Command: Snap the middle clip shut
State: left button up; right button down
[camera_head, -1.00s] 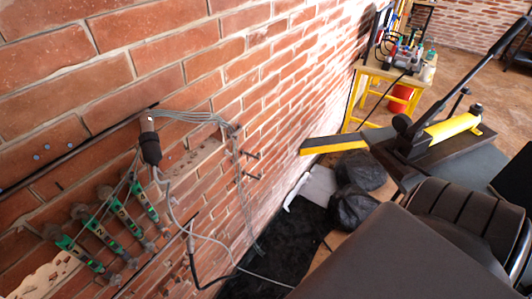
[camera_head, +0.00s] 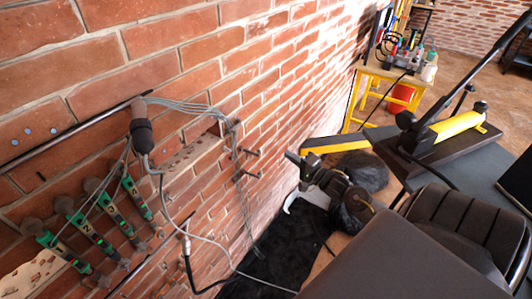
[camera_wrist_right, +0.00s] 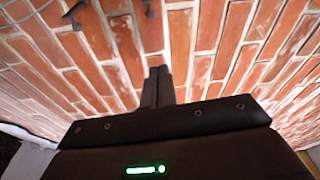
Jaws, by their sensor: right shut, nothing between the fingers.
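Small dark clip-like pieces stick out of the brick wall at the middle of the head view, one upper (camera_head: 250,152) and one lower (camera_head: 246,174), beside thin grey cables. Two dark pieces also show at the top of the right wrist view, one at left (camera_wrist_right: 75,12) and one at centre (camera_wrist_right: 148,7). I cannot tell which is the middle clip, or whether any is open or shut. My right gripper (camera_head: 295,160) is to the right of them, apart from them. In the wrist view its fingers (camera_wrist_right: 158,85) are together and empty, pointing toward the wall. My left gripper is not in view.
Green numbered devices (camera_head: 90,234) hang on the wall at lower left. A dark cylinder (camera_head: 141,130) with cables hangs above them. Black bags (camera_head: 366,170) lie on the floor behind my right gripper. A yellow-framed table (camera_head: 385,72) stands farther back.

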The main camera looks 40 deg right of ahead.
jog(key=shift+w+r, duration=0.1)
jog(key=w+p, duration=0.2)
jog(key=w, duration=0.8)
jog(key=a, duration=0.1)
jog(key=s+a+p, duration=0.1)
jog(key=a, duration=0.2)
jog(key=shift+s+a, duration=0.3)
jog(key=shift+s, duration=0.1)
jog(key=shift+s+p, duration=0.1)
jog(key=shift+p, duration=0.2)
